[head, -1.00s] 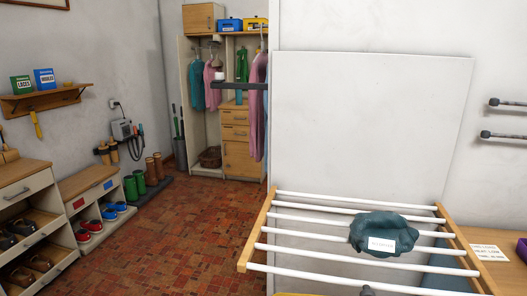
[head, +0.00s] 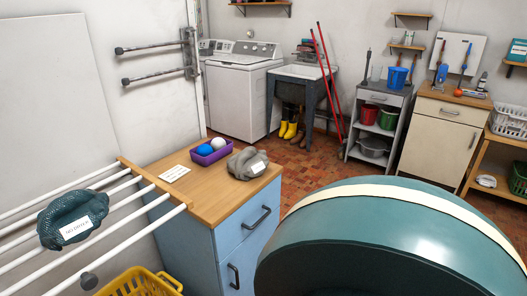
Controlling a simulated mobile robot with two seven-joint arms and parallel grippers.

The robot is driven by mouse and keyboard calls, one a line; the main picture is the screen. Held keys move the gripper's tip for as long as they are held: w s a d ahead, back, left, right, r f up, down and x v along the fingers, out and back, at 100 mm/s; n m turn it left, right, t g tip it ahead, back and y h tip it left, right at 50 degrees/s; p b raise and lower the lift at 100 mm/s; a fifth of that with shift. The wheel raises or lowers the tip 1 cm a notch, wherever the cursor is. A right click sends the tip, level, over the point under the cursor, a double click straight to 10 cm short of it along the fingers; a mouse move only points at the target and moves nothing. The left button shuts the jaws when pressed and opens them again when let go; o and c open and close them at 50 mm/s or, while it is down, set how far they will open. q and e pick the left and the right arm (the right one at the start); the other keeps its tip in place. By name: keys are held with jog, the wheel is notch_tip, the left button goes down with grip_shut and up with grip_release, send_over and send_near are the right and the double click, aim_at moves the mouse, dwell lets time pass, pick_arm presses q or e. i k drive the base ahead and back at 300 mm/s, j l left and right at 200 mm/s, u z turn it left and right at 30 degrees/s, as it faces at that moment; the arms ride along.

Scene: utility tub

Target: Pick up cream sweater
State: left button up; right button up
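No garment that is clearly a cream sweater shows in the head view. A crumpled grey-beige cloth (head: 247,163) with a white label lies on the wooden top of the blue cabinet (head: 240,240); I cannot tell whether it is the sweater. A dark teal garment (head: 66,219) with a "NO DRYER" label lies over the white bars of the drying rack (head: 131,206) at left. Neither of my grippers is in view.
A purple tray (head: 209,155) with a blue and a white ball and a paper card (head: 174,174) share the cabinet top. A yellow basket (head: 140,283) sits below the rack. A large teal rounded shape, perhaps mine, hides the lower right. Tiled floor shows beyond.

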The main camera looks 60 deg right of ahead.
aim_at(250, 162)
jog(key=z, duration=1.6)
jog(key=i+z, duration=0.15)
jog(key=k+l, duration=0.05)
